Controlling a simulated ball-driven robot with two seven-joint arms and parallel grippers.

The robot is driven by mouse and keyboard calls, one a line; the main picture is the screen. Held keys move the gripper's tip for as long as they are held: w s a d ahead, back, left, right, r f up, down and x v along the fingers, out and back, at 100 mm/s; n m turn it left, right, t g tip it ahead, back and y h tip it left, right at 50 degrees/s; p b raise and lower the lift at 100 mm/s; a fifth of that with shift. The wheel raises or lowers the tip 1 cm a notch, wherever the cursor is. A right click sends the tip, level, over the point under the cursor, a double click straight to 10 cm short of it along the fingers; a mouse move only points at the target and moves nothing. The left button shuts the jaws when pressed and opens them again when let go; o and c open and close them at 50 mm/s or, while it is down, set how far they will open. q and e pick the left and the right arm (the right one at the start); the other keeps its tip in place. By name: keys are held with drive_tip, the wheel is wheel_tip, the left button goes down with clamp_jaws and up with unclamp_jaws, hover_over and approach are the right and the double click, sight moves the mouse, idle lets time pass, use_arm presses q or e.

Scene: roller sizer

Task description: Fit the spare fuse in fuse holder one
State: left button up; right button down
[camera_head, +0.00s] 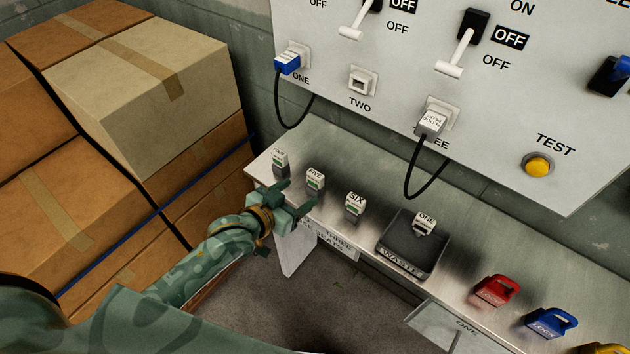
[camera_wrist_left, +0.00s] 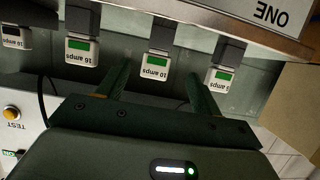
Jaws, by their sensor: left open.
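Contact cannot be told. My right gripper is not in view.
Red (camera_head: 497,290) and blue (camera_head: 551,322) locks lie right on the shelf. Cardboard boxes (camera_head: 140,90) stack at left.

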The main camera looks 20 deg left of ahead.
sight(313, 183)
use_arm(q)
drive_tip(key=x, duration=0.4)
drive_tip(key=shift+b, duration=0.35)
drive_tip(key=b+x, duration=0.1)
drive_tip(key=x, duration=0.3)
drive_tip(key=shift+w+d+r, duration=0.15)
drive_tip(key=shift+w+d, duration=0.05)
drive_tip(key=shift+d, duration=0.05)
drive_tip(key=shift+w+d, duration=0.15)
drive_tip(key=shift+w, duration=0.25)
drive_tip(key=shift+c, duration=0.3)
drive_tip(key=c, duration=1)
